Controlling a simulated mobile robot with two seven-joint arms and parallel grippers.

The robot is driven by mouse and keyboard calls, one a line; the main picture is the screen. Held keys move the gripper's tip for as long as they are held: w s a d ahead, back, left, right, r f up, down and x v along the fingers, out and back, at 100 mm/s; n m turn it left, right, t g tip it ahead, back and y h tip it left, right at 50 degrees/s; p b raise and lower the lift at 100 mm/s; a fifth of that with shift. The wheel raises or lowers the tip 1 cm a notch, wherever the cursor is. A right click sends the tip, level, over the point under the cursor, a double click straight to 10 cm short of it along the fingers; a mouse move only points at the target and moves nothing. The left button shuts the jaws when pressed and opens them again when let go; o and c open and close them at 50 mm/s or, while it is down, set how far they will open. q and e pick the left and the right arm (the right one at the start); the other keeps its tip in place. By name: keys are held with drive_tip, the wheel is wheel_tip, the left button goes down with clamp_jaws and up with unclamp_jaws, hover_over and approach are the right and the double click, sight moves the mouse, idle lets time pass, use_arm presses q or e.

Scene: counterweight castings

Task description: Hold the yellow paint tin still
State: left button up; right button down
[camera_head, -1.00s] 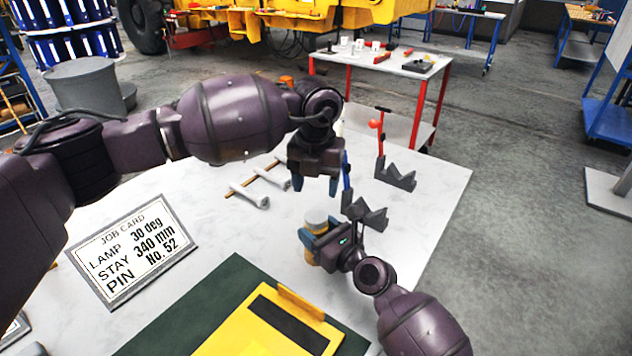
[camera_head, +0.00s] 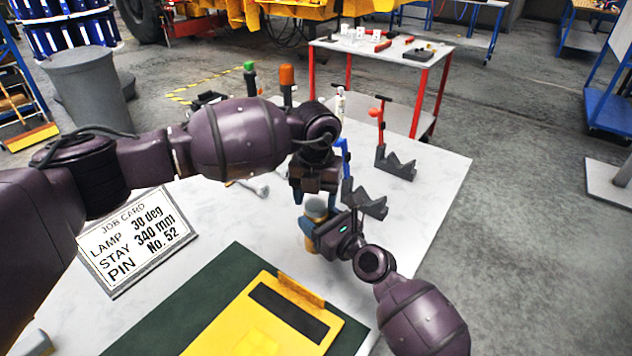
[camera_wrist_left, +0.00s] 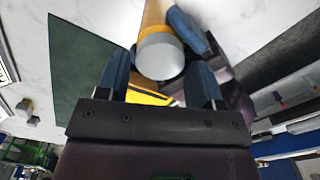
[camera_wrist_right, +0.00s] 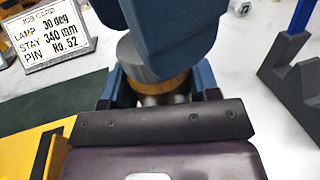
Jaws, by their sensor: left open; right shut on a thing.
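The yellow paint tin (camera_head: 315,211) stands upright on the pale table, with a round grey lid (camera_wrist_left: 161,55). My right gripper (camera_head: 320,232) is shut on its side; in the right wrist view the tin's yellow band (camera_wrist_right: 172,84) sits between the fingers. My left gripper (camera_head: 314,196) points down just above the tin and is open. In the left wrist view its fingers flank the lid; I cannot tell if they touch it. The lower part of the tin is mostly hidden by my right gripper.
A grey notched block (camera_head: 366,203) stands close to the right of the grippers, and another (camera_head: 396,164) lies beyond it. A yellow panel (camera_head: 240,335) on a dark green mat (camera_head: 185,318) lies in front. A job card (camera_head: 137,240) stands at left.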

use_arm(q)
drive_tip(key=shift+f, duration=0.75)
drive_tip(key=c, duration=0.7)
drive_tip(key=m, duration=1.2)
drive_tip(key=o, duration=1.1)
drive_tip(key=shift+c, duration=0.2)
drive_tip(key=shift+s+d, duration=0.1)
wheel_tip(320, 180, up, 12)
